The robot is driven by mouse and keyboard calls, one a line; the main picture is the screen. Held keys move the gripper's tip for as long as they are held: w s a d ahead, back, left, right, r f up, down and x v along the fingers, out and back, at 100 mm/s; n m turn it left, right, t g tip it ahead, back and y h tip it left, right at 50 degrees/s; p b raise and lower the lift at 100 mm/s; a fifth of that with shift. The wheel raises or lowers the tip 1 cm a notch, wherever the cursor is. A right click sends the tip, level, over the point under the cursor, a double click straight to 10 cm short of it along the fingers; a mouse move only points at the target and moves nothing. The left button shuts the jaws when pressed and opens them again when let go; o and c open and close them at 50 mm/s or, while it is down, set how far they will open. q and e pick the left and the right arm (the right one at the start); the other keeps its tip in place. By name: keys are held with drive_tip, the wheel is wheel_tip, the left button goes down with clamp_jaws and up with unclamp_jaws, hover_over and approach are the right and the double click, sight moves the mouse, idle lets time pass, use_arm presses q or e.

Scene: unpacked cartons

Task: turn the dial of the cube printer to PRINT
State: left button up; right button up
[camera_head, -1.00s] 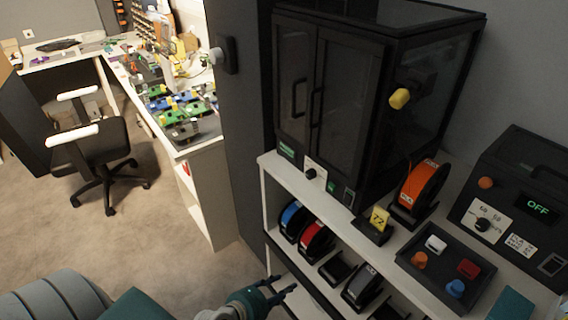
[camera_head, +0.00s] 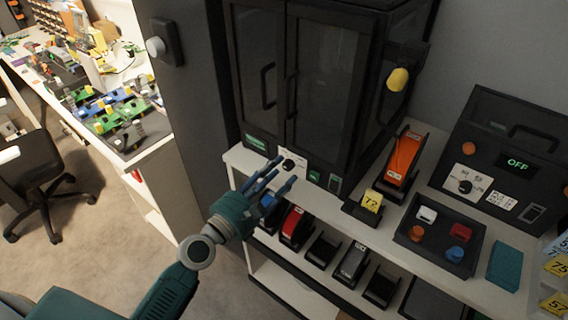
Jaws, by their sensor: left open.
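The cube printer (camera_head: 305,85) is a tall black cabinet with two dark glass doors, standing on the white shelf. A black dial (camera_head: 288,164) on a small white plate sits at its lower front edge, below the doors. The dial's lettering is too small to read. My left gripper (camera_head: 283,172) is open and empty, its blue fingers pointing up right just in front of the dial and partly overlapping its plate. I cannot tell whether they touch it. My right gripper is not in view.
A black box (camera_head: 513,140) reading OFF, with its own dial (camera_head: 465,186), stands at right.

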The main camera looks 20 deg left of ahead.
sight(289, 165)
use_arm(q)
drive_tip(key=shift+x, duration=1.1)
drive_tip(key=shift+w+d, duration=0.1)
drive_tip(key=shift+w, duration=0.1)
drive_tip(key=c, duration=1)
clamp_jaws()
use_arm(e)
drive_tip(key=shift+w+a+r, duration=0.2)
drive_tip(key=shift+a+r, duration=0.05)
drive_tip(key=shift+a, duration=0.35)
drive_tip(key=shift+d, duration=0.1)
